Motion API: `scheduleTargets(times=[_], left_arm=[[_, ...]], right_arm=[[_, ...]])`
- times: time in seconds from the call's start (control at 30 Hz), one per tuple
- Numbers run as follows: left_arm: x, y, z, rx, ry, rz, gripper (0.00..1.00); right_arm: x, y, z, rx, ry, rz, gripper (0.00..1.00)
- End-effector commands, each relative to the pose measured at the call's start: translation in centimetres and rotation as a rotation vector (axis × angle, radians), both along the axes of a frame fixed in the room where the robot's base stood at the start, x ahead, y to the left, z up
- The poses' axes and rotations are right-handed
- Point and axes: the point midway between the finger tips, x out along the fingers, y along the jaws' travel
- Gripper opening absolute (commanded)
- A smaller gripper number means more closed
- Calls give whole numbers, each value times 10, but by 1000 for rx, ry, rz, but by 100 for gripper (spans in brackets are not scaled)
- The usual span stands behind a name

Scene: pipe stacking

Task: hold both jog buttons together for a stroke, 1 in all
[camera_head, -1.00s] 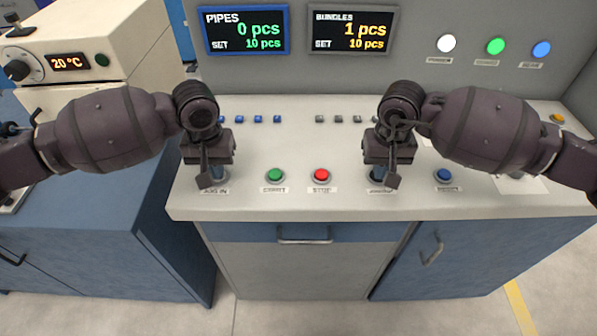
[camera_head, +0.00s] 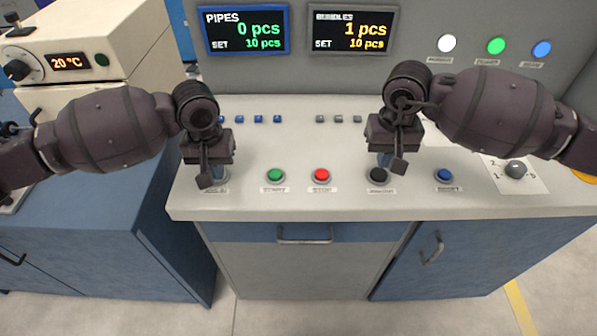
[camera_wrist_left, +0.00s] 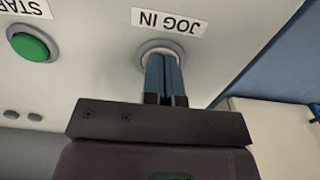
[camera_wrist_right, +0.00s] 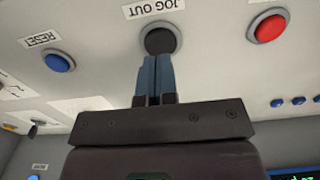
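The JOG OUT button (camera_head: 377,176) is black and sits on the sloped console; it also shows in the right wrist view (camera_wrist_right: 160,39). My right gripper (camera_head: 384,160) is shut and empty, its tips just behind and seemingly above that button. In the right wrist view, its tips (camera_wrist_right: 156,60) overlap the button's edge; contact cannot be told. The JOG IN button's pale ring (camera_wrist_left: 158,43) shows in the left wrist view. My left gripper (camera_head: 216,172) is shut, its tips (camera_wrist_left: 163,58) over the ring's middle, hiding the button's cap. Whether it is pressed cannot be told.
Between the grippers are a green START button (camera_head: 275,175) and a red STOP button (camera_head: 321,175). A blue RESET button (camera_head: 444,175) and a selector knob (camera_head: 515,169) lie to the right. The bundles display (camera_head: 350,31) reads 1 pcs. Small blue buttons (camera_head: 256,119) line the back.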

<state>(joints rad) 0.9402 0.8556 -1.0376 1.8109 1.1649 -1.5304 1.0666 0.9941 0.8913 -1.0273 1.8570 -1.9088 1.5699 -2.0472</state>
Motion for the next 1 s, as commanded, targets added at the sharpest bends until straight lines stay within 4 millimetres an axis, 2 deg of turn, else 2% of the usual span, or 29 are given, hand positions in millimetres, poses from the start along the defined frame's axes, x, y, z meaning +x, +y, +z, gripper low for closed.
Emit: scheduleTargets(times=[0.03,0.27,1.0], left_arm=[[-3,2,-10,6,14,2,0],[-3,2,-6,6,12,3,0],[-1,1,61,2,2,0,0]], right_arm=[[0,0,-3,0,2,0,0],[0,0,-2,0,1,0,0],[1,0,1,0,-3,0,0]])
